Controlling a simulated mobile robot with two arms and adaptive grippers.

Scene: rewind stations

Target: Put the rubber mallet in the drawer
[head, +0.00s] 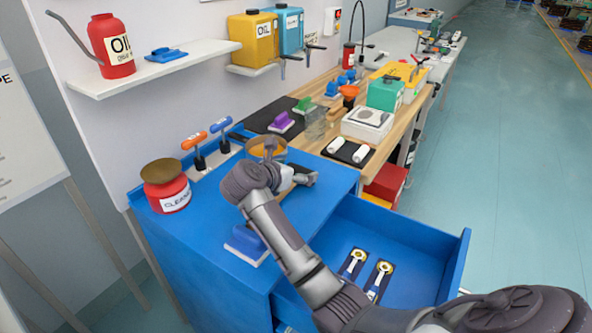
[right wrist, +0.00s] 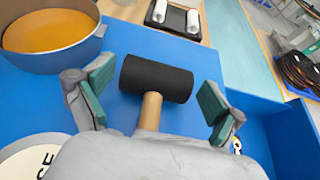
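The rubber mallet has a black cylindrical head (right wrist: 157,79) and a wooden handle. It lies on the blue cabinet top (head: 325,180). My right gripper (right wrist: 150,100) is open, with its green-padded fingers on either side of the mallet, apart from it. In the head view the right gripper (head: 290,165) is over the cabinet top and largely hides the mallet. The blue drawer (head: 415,262) is pulled open below the cabinet top, with two tools (head: 378,280) in it. My left gripper is not in view.
A round pan with orange content (right wrist: 48,32) stands close to the left finger. A red cleaner can (head: 168,190), two upright-handled tools (head: 220,130) and a blue-handled brush (head: 246,240) stand on the cabinet. The drawer's right part is free.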

